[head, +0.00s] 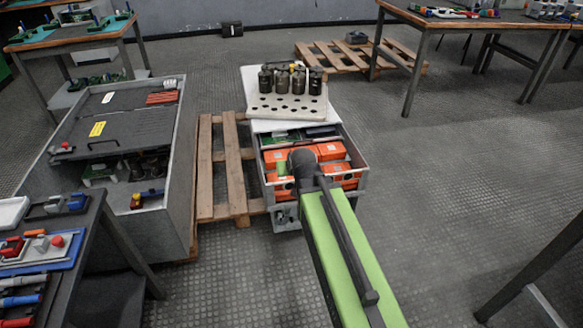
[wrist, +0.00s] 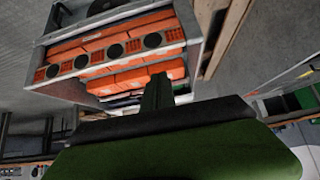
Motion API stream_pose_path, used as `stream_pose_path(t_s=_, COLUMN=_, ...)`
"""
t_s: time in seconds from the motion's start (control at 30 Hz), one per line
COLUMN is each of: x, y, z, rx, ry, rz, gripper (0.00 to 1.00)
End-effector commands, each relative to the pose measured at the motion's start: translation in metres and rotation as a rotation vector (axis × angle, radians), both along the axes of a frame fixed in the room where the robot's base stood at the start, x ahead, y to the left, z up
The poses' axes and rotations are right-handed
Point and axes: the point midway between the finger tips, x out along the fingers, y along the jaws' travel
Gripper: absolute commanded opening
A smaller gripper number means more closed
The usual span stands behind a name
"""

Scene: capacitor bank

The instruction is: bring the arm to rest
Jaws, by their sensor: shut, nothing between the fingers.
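My arm, with green and dark links, reaches from the bottom of the head view towards an open grey crate (head: 359,176) of orange units (head: 330,152). Its dark end joint covers part of these units. In the wrist view my gripper (wrist: 158,88) is a narrow dark shape, shut and empty. It shows in front of the crate (wrist: 70,28) and its orange units (wrist: 110,50). I cannot tell how far the fingers are from the crate. The fingertips are not clear in the head view.
A white board with holes (head: 285,110) carries several dark cylinders (head: 297,80) behind the crate. A wooden pallet (head: 233,165) and a grey cabinet (head: 170,205) stand to the left. Workbenches (head: 70,36) line the edges. The floor on the right (head: 460,180) is largely clear.

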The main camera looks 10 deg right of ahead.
Motion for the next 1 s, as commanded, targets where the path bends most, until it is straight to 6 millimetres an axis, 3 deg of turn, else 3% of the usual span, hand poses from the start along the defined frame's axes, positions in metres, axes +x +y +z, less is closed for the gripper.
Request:
stream_pose_path(t_s=0.07, x=-0.003, y=0.0, z=0.012, rx=-0.001, ry=0.0, rz=0.001, gripper=0.0)
stream_pose_path(t_s=0.37, x=-0.004, y=0.0, z=0.009, rx=0.0, ry=0.0, rz=0.0, gripper=0.0)
stream_pose_path(t_s=0.47, x=-0.006, y=-0.007, z=0.025, rx=0.0, ry=0.006, rz=-0.011, gripper=0.0)
stream_pose_path(t_s=0.57, x=-0.035, y=-0.013, z=0.011, rx=-0.001, ry=0.151, rz=-0.017, gripper=0.0)
stream_pose_path(t_s=0.7, x=-0.091, y=-0.017, z=-0.011, rx=-0.007, ry=0.4, rz=-0.014, gripper=0.0)
stream_pose_path(t_s=0.87, x=-0.156, y=-0.017, z=-0.026, rx=-0.01, ry=0.673, rz=-0.003, gripper=0.0)
stream_pose_path(t_s=0.9, x=-0.172, y=-0.02, z=-0.026, rx=-0.01, ry=0.74, rz=-0.002, gripper=0.0)
stream_pose_path(t_s=1.0, x=-0.173, y=-0.022, z=0.014, rx=-0.01, ry=0.745, rz=-0.002, gripper=0.0)
